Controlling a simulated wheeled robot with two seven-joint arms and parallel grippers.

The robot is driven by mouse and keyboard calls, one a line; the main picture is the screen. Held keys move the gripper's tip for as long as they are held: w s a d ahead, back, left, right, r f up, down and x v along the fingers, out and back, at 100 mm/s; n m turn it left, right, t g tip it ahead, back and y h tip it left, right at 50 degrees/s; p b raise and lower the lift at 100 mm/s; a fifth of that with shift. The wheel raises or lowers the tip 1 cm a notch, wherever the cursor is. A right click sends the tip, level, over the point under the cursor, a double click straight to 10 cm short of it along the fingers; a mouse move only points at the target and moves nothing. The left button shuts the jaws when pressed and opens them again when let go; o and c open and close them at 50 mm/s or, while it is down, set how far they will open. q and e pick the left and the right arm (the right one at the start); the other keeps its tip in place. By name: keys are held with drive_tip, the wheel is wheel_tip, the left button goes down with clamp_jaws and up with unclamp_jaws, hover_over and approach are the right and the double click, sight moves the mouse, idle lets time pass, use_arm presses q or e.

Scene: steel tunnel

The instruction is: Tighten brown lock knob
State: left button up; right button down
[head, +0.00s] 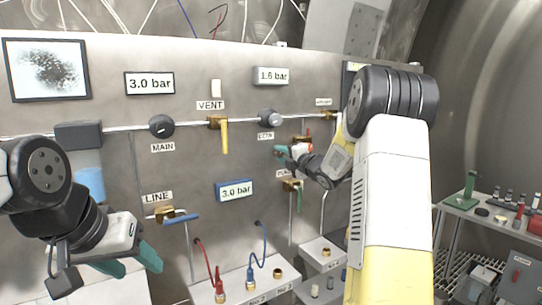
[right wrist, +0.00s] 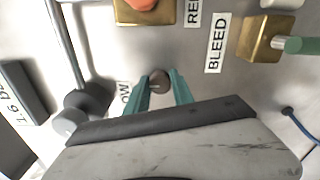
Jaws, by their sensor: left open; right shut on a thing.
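The brown lock knob (right wrist: 159,80) is a small round brown knob on the steel panel, seen in the right wrist view. My right gripper (right wrist: 160,92) is shut on it, with one teal finger on either side. In the head view my right gripper (head: 281,151) reaches the panel from the right, and I cannot make out the knob there. My left gripper (head: 132,264) is open and empty at the lower left, in front of the panel.
A dark regulator knob (head: 269,118) is left of and above my right gripper. A brass BLEED valve (head: 292,186) with a green handle sits just below it. The yellow VENT handle (head: 225,136) and blue LINE handle (head: 182,218) are further left. A tool shelf (head: 480,212) stands at right.

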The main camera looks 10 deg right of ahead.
idle(0.3)
drive_tip(key=c, duration=1.1)
unclamp_jaws()
drive_tip(key=v, duration=0.8)
drive_tip(key=shift+r, duration=0.1)
